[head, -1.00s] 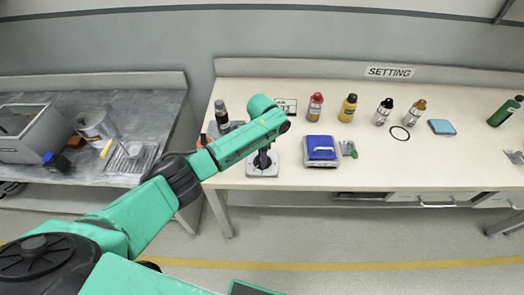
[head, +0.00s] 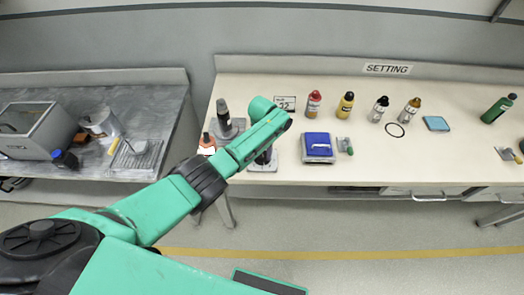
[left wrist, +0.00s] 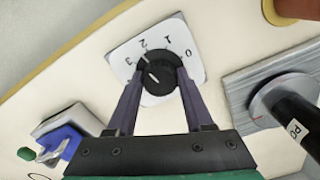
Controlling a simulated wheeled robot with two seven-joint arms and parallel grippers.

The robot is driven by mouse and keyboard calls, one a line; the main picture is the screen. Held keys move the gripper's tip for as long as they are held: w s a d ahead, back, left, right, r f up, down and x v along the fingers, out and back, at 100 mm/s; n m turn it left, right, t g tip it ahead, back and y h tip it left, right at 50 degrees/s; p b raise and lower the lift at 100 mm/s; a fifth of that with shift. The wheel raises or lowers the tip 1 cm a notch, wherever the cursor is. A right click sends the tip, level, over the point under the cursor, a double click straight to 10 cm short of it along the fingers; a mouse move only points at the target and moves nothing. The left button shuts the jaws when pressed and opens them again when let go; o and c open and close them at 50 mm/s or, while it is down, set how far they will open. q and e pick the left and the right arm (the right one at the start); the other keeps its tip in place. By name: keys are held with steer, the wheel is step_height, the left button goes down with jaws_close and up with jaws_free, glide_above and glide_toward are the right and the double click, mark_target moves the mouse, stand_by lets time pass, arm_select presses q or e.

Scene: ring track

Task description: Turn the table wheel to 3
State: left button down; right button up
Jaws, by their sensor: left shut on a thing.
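The table wheel is a black round knob (left wrist: 160,72) on a white square plate (left wrist: 190,65) marked 0, 1, 2 and 3. In the left wrist view its pale pointer mark lies toward the 2 and 3 side; I cannot tell exactly which number it meets. My left gripper (left wrist: 158,88) is shut on the knob, with one dark finger on each side. In the head view the plate (head: 262,167) lies near the front left of the cream table, and my left gripper (head: 264,157) is over it, mostly hiding the knob. My right gripper is not in view.
A blue-topped box (head: 318,146) stands right of the wheel. A dark-topped post on a grey base (head: 226,122) stands behind left. Several bottles, including a red one (head: 313,103), line the back. A grey bench (head: 150,105) with a bin is at left.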

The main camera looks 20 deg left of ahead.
mark_target(262, 153)
arm_select(q)
steer(key=n, duration=0.4)
steer(key=shift+w+r+n+p, duration=0.15)
steer(key=shift+r+n+p, duration=0.05)
steer(key=shift+n+p, duration=0.2)
stand_by(0.4)
steer(key=shift+c, duration=2.3)
jaws_free()
steer(key=shift+o, duration=0.9)
steer(key=shift+f, duration=0.1)
step_height(262, 153, up, 5)
steer(key=shift+r+p, duration=0.15)
steer(key=shift+p, duration=0.7)
step_height(262, 153, up, 9)
steer(key=shift+r+b, duration=0.15)
steer(key=shift+b, duration=0.3)
